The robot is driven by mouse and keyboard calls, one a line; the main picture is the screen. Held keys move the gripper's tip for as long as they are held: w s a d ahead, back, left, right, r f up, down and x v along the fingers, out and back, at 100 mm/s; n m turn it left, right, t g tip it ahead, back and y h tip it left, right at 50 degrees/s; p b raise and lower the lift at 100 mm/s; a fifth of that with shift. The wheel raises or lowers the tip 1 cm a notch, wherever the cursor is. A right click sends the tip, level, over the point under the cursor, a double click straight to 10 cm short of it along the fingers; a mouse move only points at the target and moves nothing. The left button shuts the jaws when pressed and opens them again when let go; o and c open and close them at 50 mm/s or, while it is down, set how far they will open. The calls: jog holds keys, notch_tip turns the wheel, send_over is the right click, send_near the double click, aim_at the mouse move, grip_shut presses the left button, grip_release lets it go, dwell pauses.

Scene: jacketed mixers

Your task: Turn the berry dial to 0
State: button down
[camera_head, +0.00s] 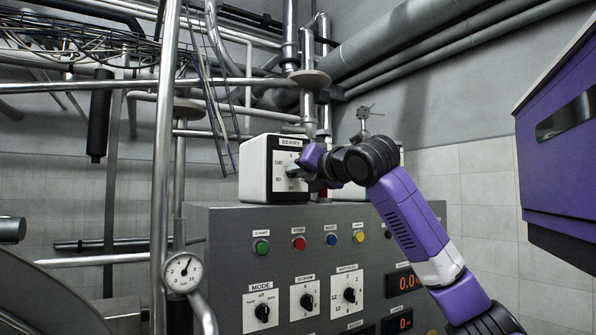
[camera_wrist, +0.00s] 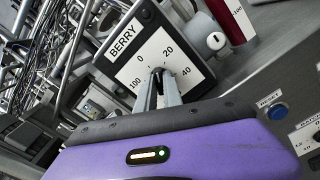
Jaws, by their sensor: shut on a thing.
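My gripper (camera_wrist: 160,88) is shut on the dial knob (camera_wrist: 157,74) at the middle of the face. The fingers hide most of the knob, so I cannot tell exactly where it points. In the head view my gripper (camera_head: 300,168) reaches the box's face from the right.
The grey control panel (camera_head: 225,250) below carries coloured buttons, a MODE knob (camera_head: 262,312) and other knobs. A pressure gauge (camera_head: 182,272) and a vertical pipe (camera_head: 163,150) stand at left. A second box (camera_wrist: 208,38) stands beside the dial box, partly hidden by my arm in the head view.

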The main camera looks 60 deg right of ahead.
jog(key=n+p, duration=0.1)
jog(key=n, duration=0.4)
jog(key=shift+f+n, duration=0.15)
jog(key=shift+n, duration=0.25)
dwell(0.4)
jog(key=c, duration=1.5)
grip_release()
jog(key=shift+s, duration=0.1)
jog(key=b+v, duration=0.2)
jog(key=v, duration=0.5)
jog(key=shift+s+a+b, duration=0.2)
jog(key=shift+s+b, duration=0.1)
jog(key=shift+b, duration=0.05)
